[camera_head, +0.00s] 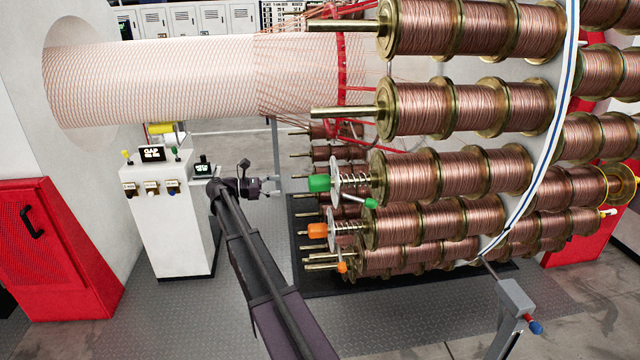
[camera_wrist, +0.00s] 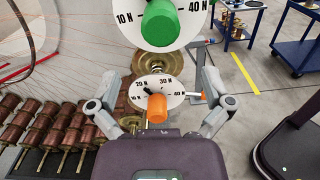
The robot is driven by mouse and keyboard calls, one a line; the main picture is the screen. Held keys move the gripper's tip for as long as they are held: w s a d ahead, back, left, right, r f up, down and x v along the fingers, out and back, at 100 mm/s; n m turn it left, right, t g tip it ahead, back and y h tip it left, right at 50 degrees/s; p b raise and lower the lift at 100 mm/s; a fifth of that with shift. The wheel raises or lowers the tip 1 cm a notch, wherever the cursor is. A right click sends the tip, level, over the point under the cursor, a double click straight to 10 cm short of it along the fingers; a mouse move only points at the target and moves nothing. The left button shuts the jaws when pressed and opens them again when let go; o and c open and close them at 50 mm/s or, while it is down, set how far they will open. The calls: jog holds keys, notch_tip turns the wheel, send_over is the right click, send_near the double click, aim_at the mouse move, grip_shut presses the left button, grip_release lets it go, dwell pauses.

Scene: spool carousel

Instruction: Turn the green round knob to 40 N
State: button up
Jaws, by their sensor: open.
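The green round knob (camera_head: 319,183) sits on a white dial at the near end of a spool shaft, at mid height on the carousel. In the wrist view the green knob (camera_wrist: 160,22) is at the top, on its dial (camera_wrist: 199,18) with 10 N at left and 40 N at right. Its pointer cannot be made out. My gripper (camera_head: 273,188) is open, empty and left of the green knob, apart from it. In the wrist view my gripper's fingers (camera_wrist: 158,92) stand wide apart, either side of the orange knob's dial, below the green knob.
An orange knob (camera_head: 318,230) with its own dial sits just below the green one. A green-tipped lever (camera_head: 370,203) sticks out beside the green dial. Several copper spools (camera_head: 420,178) fill the right. A white control cabinet (camera_head: 170,215) stands left of my arm.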

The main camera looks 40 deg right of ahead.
aim_at(320, 182)
jog(key=shift+d, duration=0.1)
jog(key=x, duration=1.3)
jog(key=shift+s+d, duration=0.15)
jog(key=shift+d, duration=0.1)
jog(key=c, duration=1)
